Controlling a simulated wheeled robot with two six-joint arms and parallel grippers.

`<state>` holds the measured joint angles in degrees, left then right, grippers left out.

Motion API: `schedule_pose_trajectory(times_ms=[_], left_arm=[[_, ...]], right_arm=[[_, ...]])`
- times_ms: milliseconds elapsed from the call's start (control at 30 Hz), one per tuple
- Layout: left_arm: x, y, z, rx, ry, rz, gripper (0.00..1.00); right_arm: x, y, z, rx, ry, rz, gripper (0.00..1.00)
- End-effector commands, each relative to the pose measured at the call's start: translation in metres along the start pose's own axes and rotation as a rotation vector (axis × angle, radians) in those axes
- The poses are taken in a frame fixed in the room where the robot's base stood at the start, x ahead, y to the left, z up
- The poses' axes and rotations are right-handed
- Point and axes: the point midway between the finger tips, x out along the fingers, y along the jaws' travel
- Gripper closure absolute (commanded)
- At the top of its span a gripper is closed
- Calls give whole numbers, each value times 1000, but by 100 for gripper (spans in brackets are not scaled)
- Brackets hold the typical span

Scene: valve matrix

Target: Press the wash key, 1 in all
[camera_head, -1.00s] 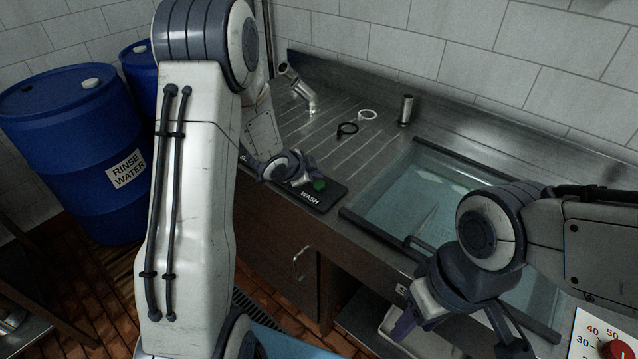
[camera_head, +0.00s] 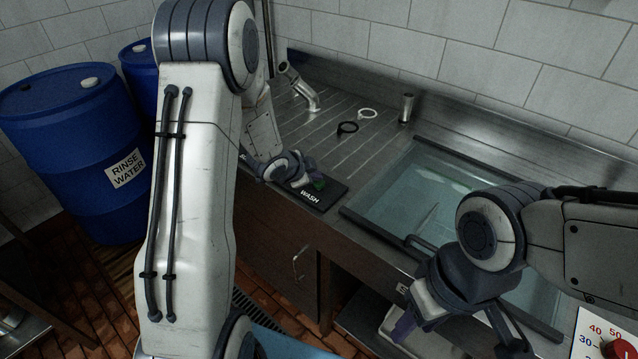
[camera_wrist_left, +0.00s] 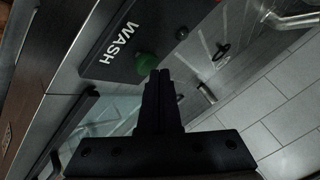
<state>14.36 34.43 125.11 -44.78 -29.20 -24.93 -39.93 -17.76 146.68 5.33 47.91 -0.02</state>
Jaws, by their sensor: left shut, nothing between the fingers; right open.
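The wash key is a green round button (camera_head: 319,184) on a black panel marked WASH (camera_head: 325,203), at the front edge of the steel counter. In the left wrist view the green button (camera_wrist_left: 147,62) shows just beyond the tips of my left gripper (camera_wrist_left: 159,76), whose fingers are closed together with nothing between them. In the head view my left gripper (camera_head: 308,178) is low over the panel, right beside the button and partly covering it. I cannot tell whether it touches the button. My right gripper (camera_head: 415,318) is open, in front of the sink and away from the panel.
A sink with water (camera_head: 425,200) lies right of the panel. A faucet (camera_head: 299,88), a black ring (camera_head: 347,128), a white ring (camera_head: 367,114) and a metal cylinder (camera_head: 406,107) stand or lie on the drainboard. Blue drums (camera_head: 75,150) stand at left.

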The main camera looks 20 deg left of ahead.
Motion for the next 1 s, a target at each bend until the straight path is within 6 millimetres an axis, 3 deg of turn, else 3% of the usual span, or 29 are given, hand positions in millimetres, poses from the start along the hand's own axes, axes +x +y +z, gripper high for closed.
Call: schedule_pose_trajectory(times_ms=[1000], left_arm=[[6, 5, 5, 0, 0, 0, 100]], right_arm=[[8, 1, 0, 0, 0, 0, 53]])
